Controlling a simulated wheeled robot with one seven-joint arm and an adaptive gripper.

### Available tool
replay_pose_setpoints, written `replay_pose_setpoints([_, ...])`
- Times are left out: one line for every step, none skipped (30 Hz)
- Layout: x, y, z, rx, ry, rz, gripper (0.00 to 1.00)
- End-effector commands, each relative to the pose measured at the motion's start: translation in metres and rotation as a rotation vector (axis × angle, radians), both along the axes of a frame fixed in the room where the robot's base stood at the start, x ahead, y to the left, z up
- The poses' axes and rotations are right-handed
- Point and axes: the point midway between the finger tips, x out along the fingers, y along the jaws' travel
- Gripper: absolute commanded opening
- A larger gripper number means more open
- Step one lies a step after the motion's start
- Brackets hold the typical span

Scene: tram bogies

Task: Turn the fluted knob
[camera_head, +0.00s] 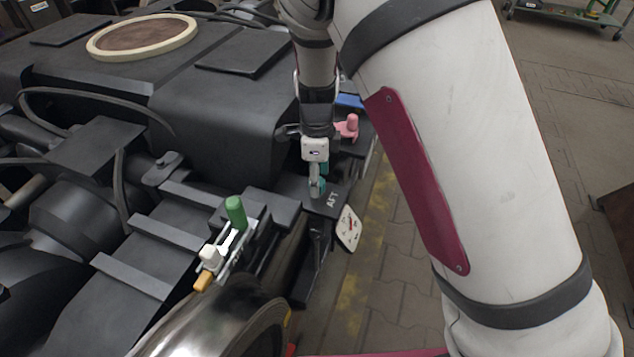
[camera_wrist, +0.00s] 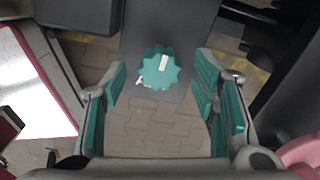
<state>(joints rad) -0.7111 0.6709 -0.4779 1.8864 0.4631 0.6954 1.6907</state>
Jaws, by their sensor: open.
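The fluted knob (camera_wrist: 158,70) is teal, with a scalloped rim and a white mark on its top. It sits on a dark grey plate (camera_wrist: 184,22) in the wrist view. My gripper (camera_wrist: 163,72) is open, its teal-padded fingers on either side of the knob in that picture. I see no finger touching it, and cannot tell how far beyond the fingertips it lies. In the head view my gripper (camera_head: 316,188) points down over the plate marked AFT (camera_head: 333,199). There the teal knob and the teal finger pads are hard to tell apart.
A pink part (camera_head: 350,124) stands close behind my gripper, with a blue piece (camera_head: 350,101) near it. A green handle (camera_head: 236,212), a white knob (camera_head: 211,254) and an orange tip (camera_head: 203,281) are at the front left. A white dial plate (camera_head: 348,229) hangs beside the AFT plate.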

Motion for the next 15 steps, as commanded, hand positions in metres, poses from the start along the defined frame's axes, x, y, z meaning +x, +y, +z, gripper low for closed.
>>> replay_pose_setpoints([0.0001, -0.0001, -0.004, 0.0, 0.0, 0.0, 0.54])
replay_pose_setpoints([0.0001, -0.0001, -0.005, 0.0, 0.0, 0.0, 0.54])
replay_pose_setpoints([0.0001, -0.0001, -0.0059, 0.0, -0.001, 0.0, 0.54])
replay_pose_setpoints([0.0001, -0.0001, -0.0063, 0.0, -0.001, 0.0, 0.54])
replay_pose_setpoints([0.0001, -0.0001, -0.0065, 0.0, -0.001, 0.0, 0.54])
replay_pose_setpoints([0.0001, -0.0001, -0.0066, 0.0, -0.001, 0.0, 0.54])
replay_pose_setpoints([0.0001, -0.0001, -0.0065, 0.0, -0.001, 0.0, 0.54])
replay_pose_setpoints([0.0001, -0.0001, -0.0064, 0.0, -0.001, 0.0, 0.54])
replay_pose_setpoints([0.0001, -0.0002, -0.0063, 0.0, -0.001, 0.0, 0.54])
replay_pose_setpoints([0.0001, -0.0002, -0.0063, 0.0, -0.001, 0.0, 0.54])
replay_pose_setpoints([0.0001, -0.0002, -0.0062, 0.0, 0.0, 0.0, 0.54])
replay_pose_setpoints([0.0001, -0.0002, -0.0062, 0.0, 0.0, 0.0, 0.49])
replay_pose_setpoints([0.0001, -0.0002, -0.0062, 0.0, 0.0, 0.0, 0.42])
replay_pose_setpoints([0.0, -0.0002, -0.0062, 0.0, 0.0, 0.0, 0.36])
replay_pose_setpoints([0.0001, -0.0002, -0.0062, 0.0, 0.0, 0.0, 0.27])
